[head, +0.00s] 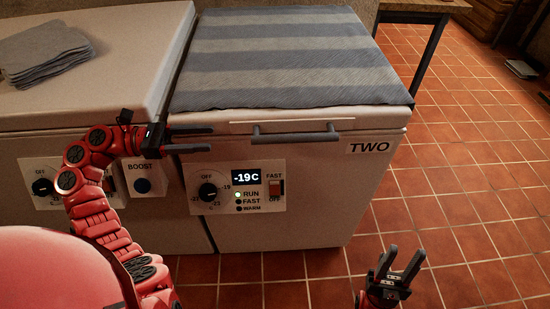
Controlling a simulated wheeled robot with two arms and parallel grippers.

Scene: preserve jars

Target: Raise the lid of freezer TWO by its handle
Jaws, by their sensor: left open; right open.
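Freezer TWO (330,210) is the white chest on the right, marked TWO on its upper front. Its lid (385,112) looks shut, and a striped grey-blue cloth covers the top. The grey bar handle (295,138) runs along the front edge of the lid. My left gripper (212,139) is open and empty at the left end of the front, left of the handle and apart from it in the picture. My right gripper (405,262) is open and empty, low at the right, in front of the freezer over the floor.
A second white freezer (130,50) stands close on the left, with folded grey cloths (42,52) on its lid. The striped cloth (280,55) lies on freezer TWO. A table (425,8) stands behind right. Tiled floor (480,180) is open on the right.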

